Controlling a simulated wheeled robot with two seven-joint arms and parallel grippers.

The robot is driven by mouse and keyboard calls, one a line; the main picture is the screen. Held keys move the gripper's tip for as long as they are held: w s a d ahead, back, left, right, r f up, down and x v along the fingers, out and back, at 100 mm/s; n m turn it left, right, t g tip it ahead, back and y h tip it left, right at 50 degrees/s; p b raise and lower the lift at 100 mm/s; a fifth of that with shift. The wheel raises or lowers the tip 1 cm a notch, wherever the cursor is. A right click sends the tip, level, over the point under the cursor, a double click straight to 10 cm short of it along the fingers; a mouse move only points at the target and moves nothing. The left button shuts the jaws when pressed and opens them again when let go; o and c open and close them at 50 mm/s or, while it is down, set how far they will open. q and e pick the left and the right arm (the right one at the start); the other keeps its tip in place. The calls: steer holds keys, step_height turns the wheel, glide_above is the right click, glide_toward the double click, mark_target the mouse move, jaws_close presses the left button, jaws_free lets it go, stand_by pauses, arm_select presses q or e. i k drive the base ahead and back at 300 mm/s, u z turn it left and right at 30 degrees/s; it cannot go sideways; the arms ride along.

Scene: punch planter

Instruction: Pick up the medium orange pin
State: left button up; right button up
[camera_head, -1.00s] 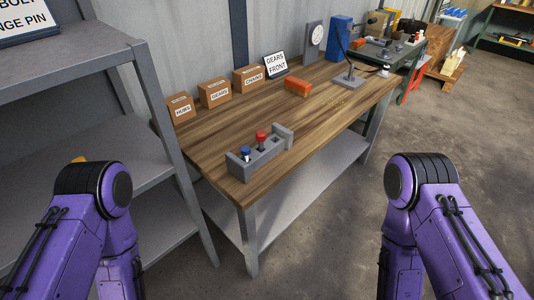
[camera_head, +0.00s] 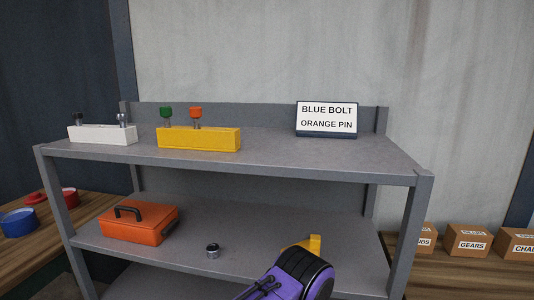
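An orange square-headed pin (camera_head: 196,115) stands upright in a yellow block (camera_head: 199,140) on the top shelf of the grey rack. A green-headed pin (camera_head: 166,115) stands to its left in the same block. Only the heads and upper shafts of the pins show. I cannot tell the orange pin's size class from this view alone. A sign (camera_head: 326,118) reading "BLUE BOLT" and "ORANGE PIN" stands to the right on the same shelf. A purple link of one of my arms shows at the bottom. Neither gripper is in view.
A white block (camera_head: 102,135) with two bolts stands left of the yellow block. An orange toolbox (camera_head: 139,223), a small dark ring-like part (camera_head: 212,250) and a partly hidden yellow object (camera_head: 315,243) are on the lower shelf. The top shelf (camera_head: 290,153) has free room.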

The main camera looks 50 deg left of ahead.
mark_target(196, 112)
steer(key=z, duration=1.3)
steer(key=k, duration=2.05)
steer(key=u, duration=1.9)
steer(key=i, duration=0.5)
